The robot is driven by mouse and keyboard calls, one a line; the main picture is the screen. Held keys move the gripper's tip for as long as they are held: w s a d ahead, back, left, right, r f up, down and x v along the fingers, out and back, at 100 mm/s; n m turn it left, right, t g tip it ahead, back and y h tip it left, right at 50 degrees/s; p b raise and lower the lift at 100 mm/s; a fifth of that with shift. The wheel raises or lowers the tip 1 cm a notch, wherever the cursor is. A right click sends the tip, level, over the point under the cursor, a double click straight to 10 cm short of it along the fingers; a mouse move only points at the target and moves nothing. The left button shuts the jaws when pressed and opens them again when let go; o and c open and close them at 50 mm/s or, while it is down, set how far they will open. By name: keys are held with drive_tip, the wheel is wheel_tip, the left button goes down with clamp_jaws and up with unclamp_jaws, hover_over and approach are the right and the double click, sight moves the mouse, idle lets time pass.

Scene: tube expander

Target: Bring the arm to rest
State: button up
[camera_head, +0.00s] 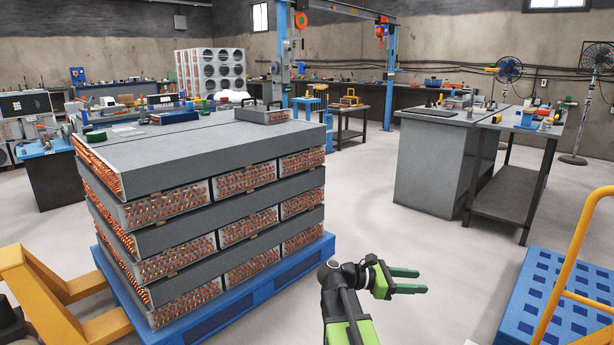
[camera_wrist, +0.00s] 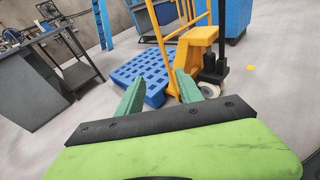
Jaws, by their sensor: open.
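My gripper (camera_head: 408,281) shows at the lower middle of the head view, to the right of the stacked coil units. Its two green fingers point to the right and are apart, with nothing between them. In the wrist view, my gripper (camera_wrist: 160,92) shows its two green fingers spread, with floor and a blue pallet beyond them. My arm is folded low over the open floor, and it touches nothing that I can see.
Stacked coil units (camera_head: 200,180) stand on a blue pallet (camera_head: 265,293) at left. A yellow pallet jack (camera_head: 65,290) is at lower left. Another blue pallet (camera_head: 545,295) with a yellow handle is at lower right. A grey workbench (camera_head: 440,165) stands behind. The floor between is clear.

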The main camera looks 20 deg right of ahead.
drive_tip(key=w+a+f+m+t+y, duration=0.15)
drive_tip(key=a+f+m+y, duration=0.4)
drive_tip(key=a, duration=0.75)
drive_tip(key=a+f+m+t+y, duration=0.2)
drive_tip(key=a+f+m+y, duration=0.4)
drive_tip(key=a, duration=0.7)
drive_tip(key=w+a+f+m+t+y, duration=0.15)
drive_tip(key=a+f+y, duration=0.25)
drive_tip(key=a+f, duration=0.55)
wheel_tip(320, 180, up, 40)
drive_tip(key=a+p, duration=0.3)
drive_tip(key=p, duration=3.5)
drive_tip(key=shift+s+r+m+p, duration=0.15)
drive_tip(key=shift+r+m+p, duration=0.15)
drive_tip(key=shift+m, duration=0.1)
drive_tip(key=shift+c, duration=0.5)
drive_tip(key=shift+d, duration=0.1)
drive_tip(key=shift+c, duration=0.2)
